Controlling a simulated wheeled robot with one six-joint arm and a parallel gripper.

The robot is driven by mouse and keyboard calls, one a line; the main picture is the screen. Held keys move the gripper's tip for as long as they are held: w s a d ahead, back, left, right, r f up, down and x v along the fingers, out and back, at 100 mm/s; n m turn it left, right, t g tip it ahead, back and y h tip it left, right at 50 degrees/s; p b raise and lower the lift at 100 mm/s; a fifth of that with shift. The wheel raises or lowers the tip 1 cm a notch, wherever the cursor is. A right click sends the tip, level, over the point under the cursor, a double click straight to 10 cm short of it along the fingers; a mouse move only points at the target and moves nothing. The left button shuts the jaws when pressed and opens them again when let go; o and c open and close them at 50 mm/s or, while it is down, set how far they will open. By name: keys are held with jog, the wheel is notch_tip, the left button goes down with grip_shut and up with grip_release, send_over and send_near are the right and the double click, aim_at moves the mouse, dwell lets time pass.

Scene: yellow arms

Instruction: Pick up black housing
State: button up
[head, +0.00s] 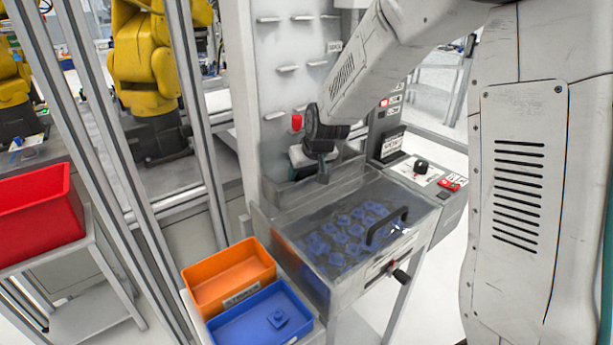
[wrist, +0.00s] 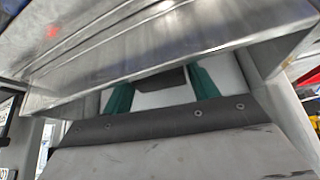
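My gripper (head: 322,168) is at the metal machine, low in front of its upright back panel. In the wrist view its two green fingers (wrist: 162,82) stand apart. A small dark block (wrist: 160,78) shows between them, with pale gaps on both sides. It may be the black housing, but only part of it is visible and I cannot tell for sure. A metal edge of the machine (wrist: 150,45) crosses the wrist view and hides the fingertips' far side. No black housing is clearly visible in the head view.
A clear-covered box (head: 385,210) with several blue parts and a black handle stands below my gripper. An orange bin (head: 190,278) and a blue bin (head: 222,338) holding a blue part are at the front. A control panel (head: 420,172) is right; metal posts (head: 110,150) stand left.

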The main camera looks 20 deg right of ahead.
jog(key=c, duration=0.5)
